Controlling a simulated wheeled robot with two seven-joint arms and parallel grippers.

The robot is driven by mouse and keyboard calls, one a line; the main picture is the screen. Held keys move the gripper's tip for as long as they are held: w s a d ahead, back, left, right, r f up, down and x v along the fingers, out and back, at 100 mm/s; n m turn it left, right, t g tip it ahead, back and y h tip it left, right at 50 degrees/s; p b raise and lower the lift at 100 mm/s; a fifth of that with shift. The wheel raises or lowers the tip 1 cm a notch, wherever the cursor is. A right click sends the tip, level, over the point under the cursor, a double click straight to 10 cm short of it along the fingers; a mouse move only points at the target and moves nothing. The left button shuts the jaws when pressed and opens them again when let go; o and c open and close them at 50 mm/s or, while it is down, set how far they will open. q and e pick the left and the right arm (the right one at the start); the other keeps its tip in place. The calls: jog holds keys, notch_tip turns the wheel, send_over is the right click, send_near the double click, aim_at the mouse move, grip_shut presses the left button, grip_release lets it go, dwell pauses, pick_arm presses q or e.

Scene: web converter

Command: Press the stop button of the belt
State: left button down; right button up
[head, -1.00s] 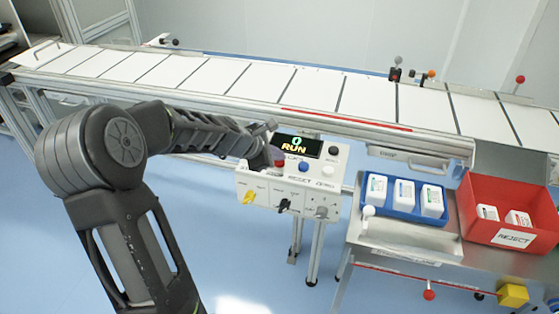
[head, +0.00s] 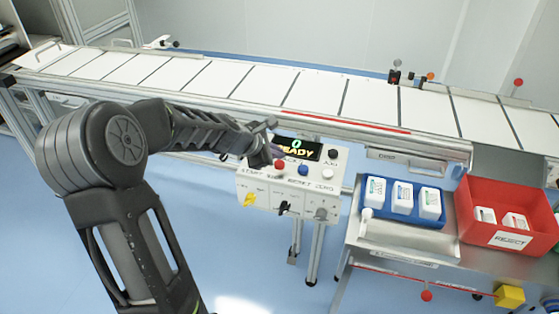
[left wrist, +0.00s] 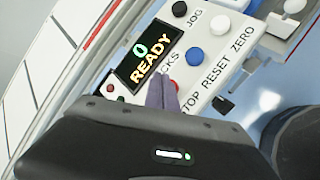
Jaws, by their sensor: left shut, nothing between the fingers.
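The control box (head: 262,187) hangs at the front of the belt (head: 315,90). Its display (head: 297,149) reads 0 and READY, and it also shows in the left wrist view (left wrist: 148,58). The red stop button (head: 279,164) is on the panel under the display, left of the blue reset button (head: 303,169). My left gripper (head: 275,151) is shut and empty, just above and behind the red button, apparently clear of it. In the left wrist view its purple fingertips (left wrist: 162,94) cover part of the STOP lettering. My right gripper is out of view.
To the right, a steel table holds a blue tray (head: 398,215) of white packs and a red reject bin (head: 508,190). Open floor lies below the box.

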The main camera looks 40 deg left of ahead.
aim_at(277, 165)
pick_arm(q)
notch_tip(277, 165, up, 5)
jog(key=p, duration=0.4)
jog(key=shift+p, duration=0.35)
dwell(0.8)
